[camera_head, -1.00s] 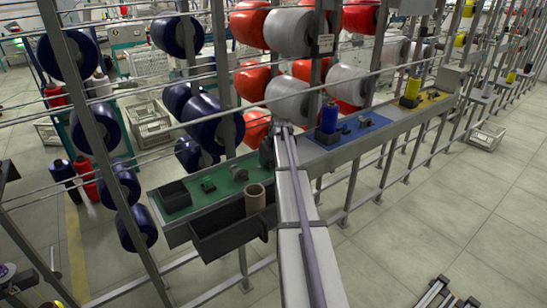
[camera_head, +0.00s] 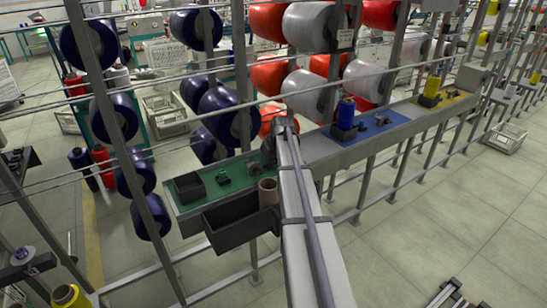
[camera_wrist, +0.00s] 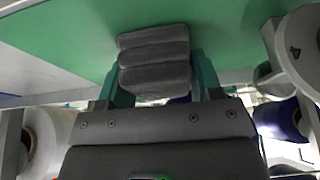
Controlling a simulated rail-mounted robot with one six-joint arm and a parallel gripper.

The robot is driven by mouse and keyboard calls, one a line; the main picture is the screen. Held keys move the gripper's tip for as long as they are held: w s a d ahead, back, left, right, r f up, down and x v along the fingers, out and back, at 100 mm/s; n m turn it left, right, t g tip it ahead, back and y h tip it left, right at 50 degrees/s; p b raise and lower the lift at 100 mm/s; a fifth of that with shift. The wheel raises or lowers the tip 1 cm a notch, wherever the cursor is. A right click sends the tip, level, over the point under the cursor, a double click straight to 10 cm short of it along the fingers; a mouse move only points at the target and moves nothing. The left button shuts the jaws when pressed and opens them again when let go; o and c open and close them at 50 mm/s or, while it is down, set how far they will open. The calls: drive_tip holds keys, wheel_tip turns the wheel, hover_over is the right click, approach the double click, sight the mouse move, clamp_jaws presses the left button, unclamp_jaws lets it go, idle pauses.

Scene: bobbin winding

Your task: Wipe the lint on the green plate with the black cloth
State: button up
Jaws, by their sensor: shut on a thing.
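The green plate (camera_head: 208,203) is the left section of the long shelf in the head view; its green surface (camera_wrist: 75,25) also fills the top of the wrist view. The black cloth (camera_wrist: 155,62), a dark grey folded pad, is held between the two green fingers of my gripper (camera_wrist: 155,80). The cloth overlaps the plate in the picture; I cannot tell whether it touches it. In the head view my gripper is at the right end of the green plate, largely hidden by my arm. I cannot make out the lint.
On the green plate stand a black open box (camera_head: 189,187) and a small dark fixture (camera_head: 222,177). A dark bin (camera_head: 235,222) hangs in front, with a brown tube (camera_head: 268,191) at its right. A blue cone (camera_head: 345,113) stands on the blue section. Rack posts and rods surround the shelf.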

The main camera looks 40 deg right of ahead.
drive_tip(key=shift+d+r+p, duration=0.1)
drive_tip(key=shift+r+p, duration=2.8)
drive_tip(key=shift+r, duration=0.15)
wheel_tip(320, 180, up, 3)
drive_tip(key=p, duration=0.3)
drive_tip(key=shift+r, duration=0.1)
